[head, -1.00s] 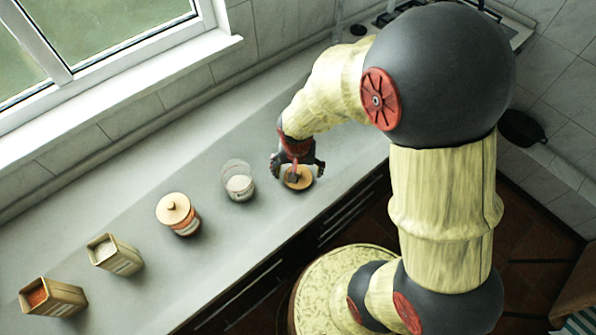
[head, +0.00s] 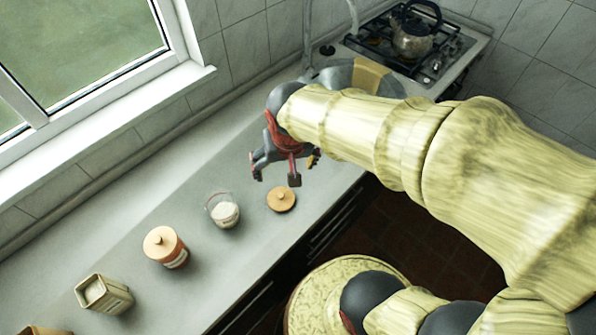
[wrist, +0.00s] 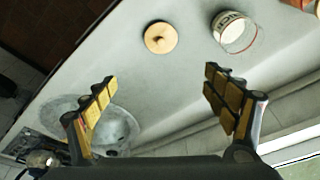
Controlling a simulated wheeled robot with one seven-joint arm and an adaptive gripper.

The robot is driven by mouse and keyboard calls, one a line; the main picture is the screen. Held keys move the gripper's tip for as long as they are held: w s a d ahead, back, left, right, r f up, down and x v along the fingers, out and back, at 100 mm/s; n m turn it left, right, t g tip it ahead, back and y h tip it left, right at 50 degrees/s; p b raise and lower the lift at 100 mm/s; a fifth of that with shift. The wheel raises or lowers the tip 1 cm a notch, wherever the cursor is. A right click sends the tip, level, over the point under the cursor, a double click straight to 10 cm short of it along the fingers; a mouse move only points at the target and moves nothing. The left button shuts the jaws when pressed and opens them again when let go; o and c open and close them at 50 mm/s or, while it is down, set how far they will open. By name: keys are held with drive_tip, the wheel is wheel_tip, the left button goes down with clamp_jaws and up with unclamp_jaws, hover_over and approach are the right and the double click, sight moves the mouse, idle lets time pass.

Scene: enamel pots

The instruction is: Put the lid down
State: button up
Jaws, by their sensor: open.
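The lid (head: 281,199) is a round, tan wooden disc with a small knob. It lies flat on the grey counter, knob up, to the right of an open glass jar (head: 224,212) with white contents. In the wrist view the lid (wrist: 160,38) is at the top centre, beyond the fingertips, and the jar (wrist: 235,33) is to its right. My gripper (head: 283,172) is above the counter, just behind and above the lid, apart from it. Its fingers (wrist: 160,95) are spread wide with nothing between them.
A lidded orange jar (head: 166,247) and an open square tin (head: 103,294) stand farther left along the counter (head: 190,205). The sink (head: 350,75) and a stove with a kettle (head: 411,32) are at the back right. The window wall runs behind the counter.

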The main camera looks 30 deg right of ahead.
drive_tip(key=s+r+n+t, duration=0.2)
drive_tip(key=s+r+n, duration=0.1)
drive_tip(key=s+r, duration=0.6)
drive_tip(key=shift+r+y, duration=0.3)
drive_tip(key=shift+r, duration=0.1)
drive_tip(key=shift+d, duration=0.1)
drive_tip(key=shift+c, duration=0.4)
